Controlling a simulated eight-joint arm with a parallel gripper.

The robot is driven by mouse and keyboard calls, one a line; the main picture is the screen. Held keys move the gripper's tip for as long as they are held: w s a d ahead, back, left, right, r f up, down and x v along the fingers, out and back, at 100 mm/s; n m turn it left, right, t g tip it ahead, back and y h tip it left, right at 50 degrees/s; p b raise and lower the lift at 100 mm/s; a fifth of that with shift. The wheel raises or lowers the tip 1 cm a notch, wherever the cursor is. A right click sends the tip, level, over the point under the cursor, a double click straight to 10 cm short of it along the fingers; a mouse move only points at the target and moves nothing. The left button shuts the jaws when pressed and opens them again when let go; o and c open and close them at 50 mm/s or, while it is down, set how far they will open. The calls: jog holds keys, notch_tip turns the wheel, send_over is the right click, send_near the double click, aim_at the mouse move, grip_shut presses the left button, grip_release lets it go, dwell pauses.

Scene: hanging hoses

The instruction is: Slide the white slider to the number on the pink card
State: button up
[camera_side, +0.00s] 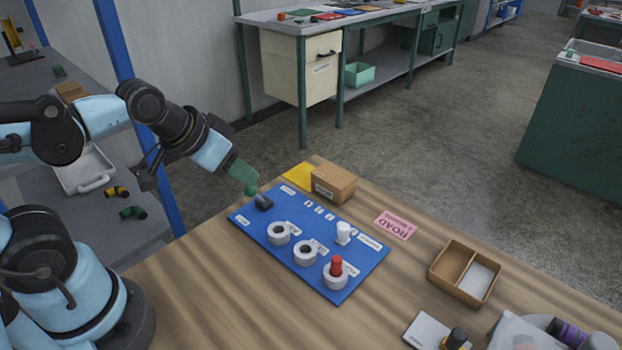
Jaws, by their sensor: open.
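The white slider (343,232) stands upright on the blue board (252,228), towards its right side. A row of small white labels (318,210) runs up and left from it; their numbers are too small to read. The pink card (395,225) lies flat on the table right of the board. Its print looks upside down, with a large word like "ROAD"; I cannot make out a number. My gripper (249,189), with green fingers, is above the board's upper left corner, close to a dark grey knob (264,203) and well left of the slider. It holds nothing that I can see.
Several grey-white rings (278,233) stand on the board, one with a red peg (336,266). A cardboard box (333,183) and yellow sheet (300,176) lie behind it. A divided brown tray (451,264) stands at right. The table's front left is clear.

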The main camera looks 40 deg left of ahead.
jog(key=shift+o, duration=0.5)
jog(key=shift+w+d+r, duration=0.15)
jog(key=shift+w, duration=0.05)
jog(key=m+g, duration=0.5)
jog(key=g, duration=0.2)
send_over(343, 225)
jog(key=shift+n, duration=0.3)
notch_tip(343, 225, down, 12)
jog(key=shift+d+f, duration=0.1)
jog(key=shift+f, duration=0.1)
jog(key=shift+c, duration=0.5)
grip_shut()
